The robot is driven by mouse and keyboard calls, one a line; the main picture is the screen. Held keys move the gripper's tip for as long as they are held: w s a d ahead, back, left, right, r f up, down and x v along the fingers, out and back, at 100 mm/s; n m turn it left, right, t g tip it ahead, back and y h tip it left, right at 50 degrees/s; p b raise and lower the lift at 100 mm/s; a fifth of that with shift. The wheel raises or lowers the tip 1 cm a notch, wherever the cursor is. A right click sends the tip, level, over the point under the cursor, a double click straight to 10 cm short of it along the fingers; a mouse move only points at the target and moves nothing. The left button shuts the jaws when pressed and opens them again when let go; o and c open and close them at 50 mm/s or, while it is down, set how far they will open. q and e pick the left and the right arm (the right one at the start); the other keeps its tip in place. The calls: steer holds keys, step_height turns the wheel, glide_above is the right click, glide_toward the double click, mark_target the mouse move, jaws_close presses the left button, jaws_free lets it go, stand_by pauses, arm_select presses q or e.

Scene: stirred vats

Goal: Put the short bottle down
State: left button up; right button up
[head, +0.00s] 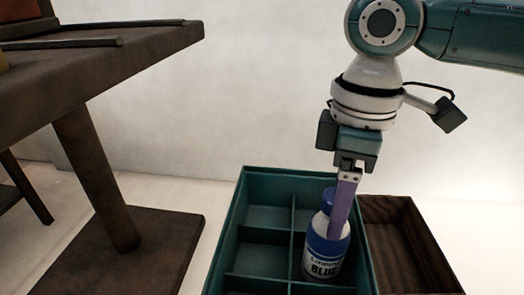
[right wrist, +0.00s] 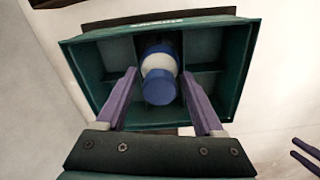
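A bottle (head: 325,252) with a blue cap, white shoulder and a label reading "BLUE" stands roughly upright in a compartment on the right side of a teal divided crate (head: 225,245). In the right wrist view the bottle (right wrist: 160,72) is seen from its cap end, between the purple fingers of my right gripper (right wrist: 159,75). A gap shows on each side of it, so the gripper is open around it. In the head view one finger of the right gripper (head: 342,208) hides part of the bottle. Two purple fingertips of my left gripper (right wrist: 298,148) show apart at the right wrist view's edge.
The crate's other visible compartments look empty. A dark wooden box (head: 405,225) stands against the crate's right side. A brown table (head: 110,75) with a leg and wide foot (head: 140,250) stands at left. Pale floor lies between the foot and the crate.

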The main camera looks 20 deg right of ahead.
steer(key=shift+o, duration=0.3)
steer(key=shift+r, duration=0.15)
step_height(320, 180, up, 12)
steer(key=p, duration=0.7)
steer(key=s+a+f+m+t+y, duration=0.1)
steer(key=s+a+f, duration=0.25)
steer(key=a, duration=0.25)
steer(key=s+a+f+t+y, duration=0.1)
steer(key=s+a+f+y, duration=0.15)
steer(key=s+a, duration=0.2)
steer(key=s+d+f+m+t+h, duration=0.1)
steer(key=s+d+f+m+h, duration=0.1)
steer(key=s+d+m, duration=0.4)
steer(key=shift+s+d+t+h, duration=0.3)
steer(key=shift+s+d+h, duration=0.25)
steer(key=shift+s+h, duration=0.25)
steer(key=shift+f, duration=0.1)
step_height(320, 180, up, 77)
steer(key=p, duration=7.6)
steer(key=shift+p, duration=0.4)
